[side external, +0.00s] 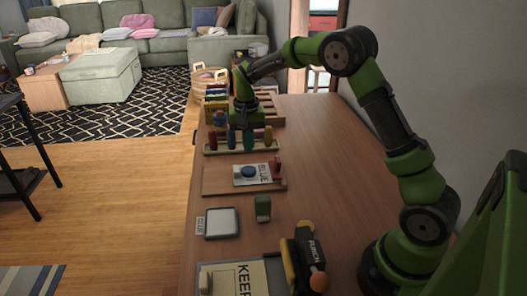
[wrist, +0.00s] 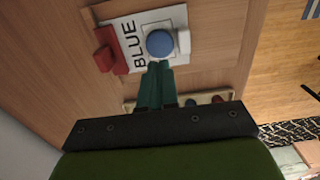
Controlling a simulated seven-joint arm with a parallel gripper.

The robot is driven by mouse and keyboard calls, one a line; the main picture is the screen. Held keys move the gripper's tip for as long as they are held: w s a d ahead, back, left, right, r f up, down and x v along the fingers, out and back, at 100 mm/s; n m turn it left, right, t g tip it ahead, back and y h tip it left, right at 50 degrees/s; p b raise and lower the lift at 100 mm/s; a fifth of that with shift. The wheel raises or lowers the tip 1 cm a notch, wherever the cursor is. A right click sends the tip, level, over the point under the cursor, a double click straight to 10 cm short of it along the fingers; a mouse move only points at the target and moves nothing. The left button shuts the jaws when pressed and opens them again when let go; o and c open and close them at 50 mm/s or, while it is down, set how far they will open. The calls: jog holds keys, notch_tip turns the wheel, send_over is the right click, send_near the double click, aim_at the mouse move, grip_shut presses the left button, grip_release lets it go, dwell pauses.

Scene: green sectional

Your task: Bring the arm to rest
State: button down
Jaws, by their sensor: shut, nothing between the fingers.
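My arm reaches from the right over the wooden worktop (side external: 320,180). My gripper (side external: 248,150) points down above the worktop, by a rack of coloured pegs (side external: 212,151). In the wrist view my gripper (wrist: 158,66) has its teal fingers together with nothing between them. Beyond the fingertips in that view lies a card marked BLUE (wrist: 128,38) with a round blue piece (wrist: 160,43) on it. The fingers look apart from the piece, but the height gap is hard to judge.
The BLUE card lies on a wooden board (side external: 218,178) with a red block (side external: 276,167). Nearer are a grey-topped pad (side external: 221,222), a green block (side external: 263,208), a punch (side external: 305,260) and a KEEP tray (side external: 240,280). A wall borders the right side.

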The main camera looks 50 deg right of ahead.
dwell(0.3)
jog(key=s+a+r+n+t, duration=0.1)
jog(key=s+a+r+t, duration=0.1)
jog(key=s, duration=0.6)
jog(key=s+a+r+n+t+y, duration=0.1)
jog(key=s+a+r+n+t, duration=0.1)
jog(key=s+a+r, duration=0.3)
jog(key=s+a+r+n+t+y, duration=0.1)
jog(key=s+a+r+n+t, duration=0.1)
jog(key=s+r, duration=0.5)
jog(key=shift+s+a+r+t, duration=0.25)
jog(key=shift+s+a+t, duration=0.65)
jog(key=shift+s, duration=1.65)
jog(key=shift+a+g, duration=0.25)
jog(key=shift+g, duration=0.05)
